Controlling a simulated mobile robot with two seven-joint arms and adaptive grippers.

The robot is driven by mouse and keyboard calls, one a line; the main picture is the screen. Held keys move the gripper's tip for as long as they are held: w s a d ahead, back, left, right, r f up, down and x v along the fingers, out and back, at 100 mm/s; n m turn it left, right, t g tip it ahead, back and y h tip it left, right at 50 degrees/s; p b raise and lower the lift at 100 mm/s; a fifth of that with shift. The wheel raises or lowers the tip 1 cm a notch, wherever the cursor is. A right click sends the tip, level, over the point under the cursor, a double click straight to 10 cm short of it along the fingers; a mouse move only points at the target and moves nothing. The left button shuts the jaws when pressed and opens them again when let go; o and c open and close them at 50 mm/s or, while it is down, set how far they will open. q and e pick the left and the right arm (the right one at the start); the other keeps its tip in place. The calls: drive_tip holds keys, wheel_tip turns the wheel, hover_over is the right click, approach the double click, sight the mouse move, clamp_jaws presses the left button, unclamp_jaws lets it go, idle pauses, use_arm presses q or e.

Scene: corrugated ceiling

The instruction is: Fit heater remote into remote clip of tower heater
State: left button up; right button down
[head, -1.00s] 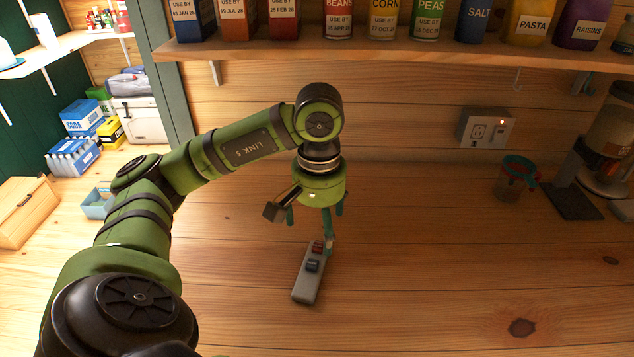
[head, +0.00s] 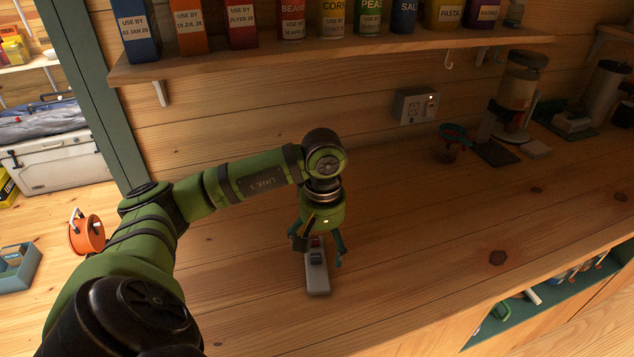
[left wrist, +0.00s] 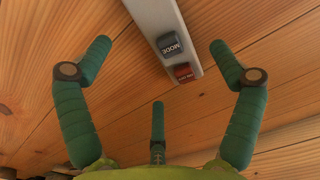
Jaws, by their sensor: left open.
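The heater remote (head: 318,279) is a slim pale grey bar lying flat on the wooden counter. The left wrist view shows the remote (left wrist: 159,20) with a dark MODE button and a red button near its end. My left gripper (head: 319,256), green with teal fingers, points down over the button end of the remote. In the left wrist view its fingers (left wrist: 159,47) are spread apart, with the remote between and beyond them; nothing is held. The tower heater and its remote clip are not in view. My right gripper is not in view.
A shelf (head: 330,57) with food boxes and jars runs above the counter (head: 400,250). The counter right of the remote is clear.

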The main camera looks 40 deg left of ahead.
sight(321, 256)
use_arm(q)
drive_tip(key=f, duration=0.2)
drive_tip(key=f+p, duration=0.1)
drive_tip(key=f, duration=0.1)
drive_tip(key=shift+s, duration=0.2)
drive_tip(key=shift+c, duration=1.2)
drive_tip(key=c, duration=1.2)
drive_tip(key=shift+o, duration=0.2)
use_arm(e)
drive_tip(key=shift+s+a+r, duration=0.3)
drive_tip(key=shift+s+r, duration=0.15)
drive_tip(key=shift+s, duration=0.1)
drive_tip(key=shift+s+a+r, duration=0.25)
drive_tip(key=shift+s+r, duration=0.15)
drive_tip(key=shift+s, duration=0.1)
use_arm(q)
drive_tip(key=shift+r, duration=0.15)
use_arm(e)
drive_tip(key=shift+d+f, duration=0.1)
